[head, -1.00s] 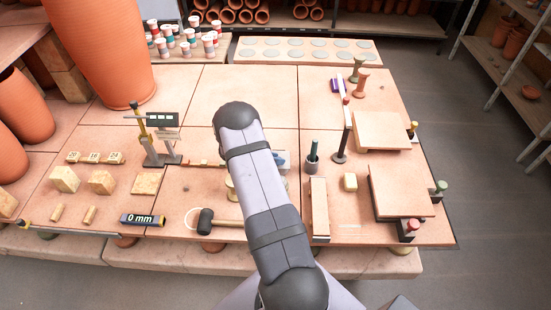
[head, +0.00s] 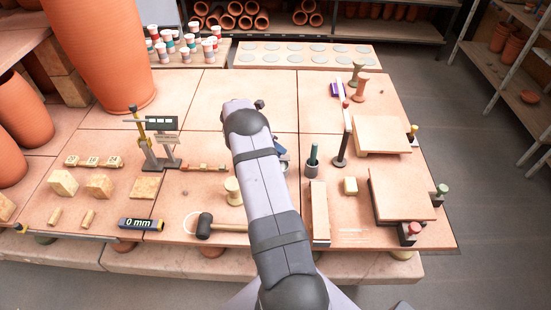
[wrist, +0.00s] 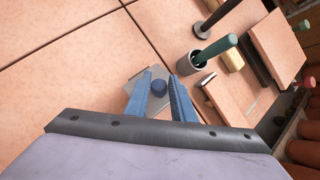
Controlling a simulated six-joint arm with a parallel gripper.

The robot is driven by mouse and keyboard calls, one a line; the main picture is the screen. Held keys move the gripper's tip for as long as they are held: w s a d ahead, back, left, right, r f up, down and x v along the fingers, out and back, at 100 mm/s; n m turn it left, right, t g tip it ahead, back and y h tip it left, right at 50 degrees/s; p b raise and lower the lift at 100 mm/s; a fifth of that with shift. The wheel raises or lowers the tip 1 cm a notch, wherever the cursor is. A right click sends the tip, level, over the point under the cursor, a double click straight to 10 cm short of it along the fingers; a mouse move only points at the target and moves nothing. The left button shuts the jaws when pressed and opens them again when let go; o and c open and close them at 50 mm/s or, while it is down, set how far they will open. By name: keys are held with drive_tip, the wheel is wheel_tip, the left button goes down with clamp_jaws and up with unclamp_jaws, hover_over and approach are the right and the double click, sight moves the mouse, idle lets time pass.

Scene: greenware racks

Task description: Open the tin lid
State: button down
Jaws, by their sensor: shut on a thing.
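In the wrist view, my gripper (wrist: 160,82) has its two blue fingers on either side of a dark blue knob (wrist: 158,88) and is shut on it. The knob stands on a flat grey lid (wrist: 134,99), seen between and beside the fingers. The tin's body is not clear in the wrist view, and I cannot tell whether the lid is seated or raised. In the head view, my arm hides most of this spot; only a bit of blue and a grey edge (head: 284,167) show at its right side.
A cup with a green-handled tool (head: 312,160) stands right of my gripper, and it shows in the wrist view (wrist: 192,64). A dark post (head: 341,150) stands behind it. The back middle tiles are clear.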

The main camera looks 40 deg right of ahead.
drive_tip(key=shift+w+d+r+b, duration=0.2)
drive_tip(key=shift+w+d+b, duration=0.2)
drive_tip(key=shift+w+d, duration=0.25)
drive_tip(key=c, duration=2.1)
unclamp_jaws()
drive_tip(key=shift+w+a, duration=0.1)
drive_tip(key=shift+a, duration=0.05)
drive_tip(key=o, duration=0.6)
drive_tip(key=shift+w+a+f, duration=0.1)
drive_tip(key=shift+w+f, duration=0.1)
drive_tip(key=shift+c, duration=0.2)
drive_tip(key=shift+s+r, duration=0.1)
drive_tip(key=shift+s, duration=0.15)
drive_tip(key=shift+w+a+r, duration=0.15)
drive_tip(key=shift+a+r, duration=0.05)
drive_tip(key=shift+r, duration=0.1)
drive_tip(key=s+b+v, duration=0.1)
drive_tip(key=b+v, duration=0.1)
drive_tip(key=v, duration=0.4)
drive_tip(key=shift+w+r, duration=0.3)
drive_tip(key=shift+w, duration=0.1)
drive_tip(key=shift+a, duration=0.15)
